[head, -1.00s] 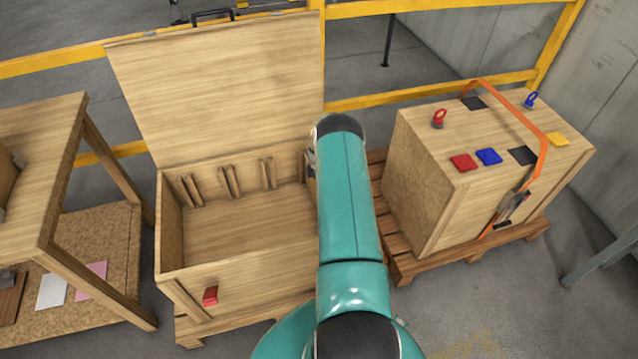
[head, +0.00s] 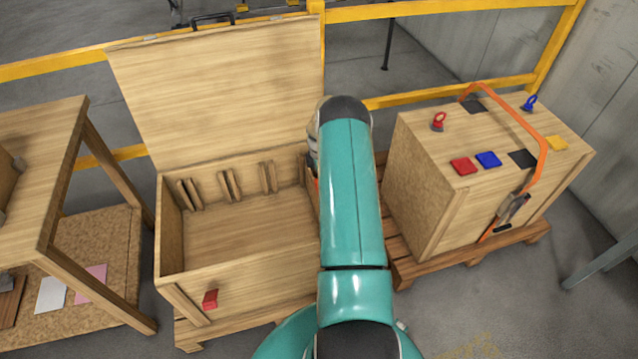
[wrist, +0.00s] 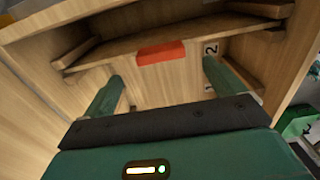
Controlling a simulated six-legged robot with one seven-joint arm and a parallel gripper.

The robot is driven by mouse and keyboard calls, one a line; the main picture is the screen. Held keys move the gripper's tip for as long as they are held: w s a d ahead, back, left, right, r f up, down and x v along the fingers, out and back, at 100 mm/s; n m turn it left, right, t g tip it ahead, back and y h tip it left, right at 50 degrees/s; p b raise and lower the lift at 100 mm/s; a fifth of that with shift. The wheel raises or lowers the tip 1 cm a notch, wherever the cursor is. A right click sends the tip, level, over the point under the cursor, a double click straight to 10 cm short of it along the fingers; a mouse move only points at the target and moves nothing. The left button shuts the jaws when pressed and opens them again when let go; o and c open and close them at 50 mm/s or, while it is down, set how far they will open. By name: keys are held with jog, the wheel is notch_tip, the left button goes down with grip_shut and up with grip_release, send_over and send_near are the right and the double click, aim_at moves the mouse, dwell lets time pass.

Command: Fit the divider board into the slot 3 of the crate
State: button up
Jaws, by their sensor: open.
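The crate (head: 225,290) stands open on a pallet in the head view, lid tilted back. Pairs of wooden ribs line its back wall; its right end is hidden by my arm. In the wrist view, a wooden board, seemingly the divider board (wrist: 165,88), lies across the space below my gripper (wrist: 162,70), with a red block (wrist: 160,52) at its edge. My fingers are open, one each side of the red block and short of it. A number label 2 (wrist: 211,48) shows beside the right finger. How the board sits in the ribs, I cannot tell.
A strapped wooden box (head: 430,190) with coloured pads stands on the pallet to the right. A wooden table (head: 45,170) with a lower shelf stands at left. A yellow rail (head: 440,10) runs behind. The crate's visible floor is clear.

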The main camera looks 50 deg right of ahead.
jog(key=w+a+r+m, duration=0.15)
jog(key=a+r, duration=0.35)
jog(key=r, duration=0.6)
jog(key=w+a+r+m, duration=0.15)
jog(key=a+r, duration=0.25)
jog(key=r, duration=0.6)
jog(key=s+a+r+m+t+h, duration=0.1)
jog(key=a+r+m+t, duration=0.1)
jog(key=a+r, duration=1.1)
jog(key=s+a+r+m+t, duration=0.2)
jog(key=s+a+r+m, duration=0.2)
jog(key=s+a+r, duration=0.9)
jog(key=s+a+m+t+y, duration=0.1)
jog(key=s+a+m, duration=0.2)
jog(key=s+a, duration=0.5)
jog(key=s, duration=0.4)
jog(key=shift+s+a+f+t, duration=0.15)
jog(key=shift+a+f+t, duration=0.15)
jog(key=shift+a, duration=0.1)
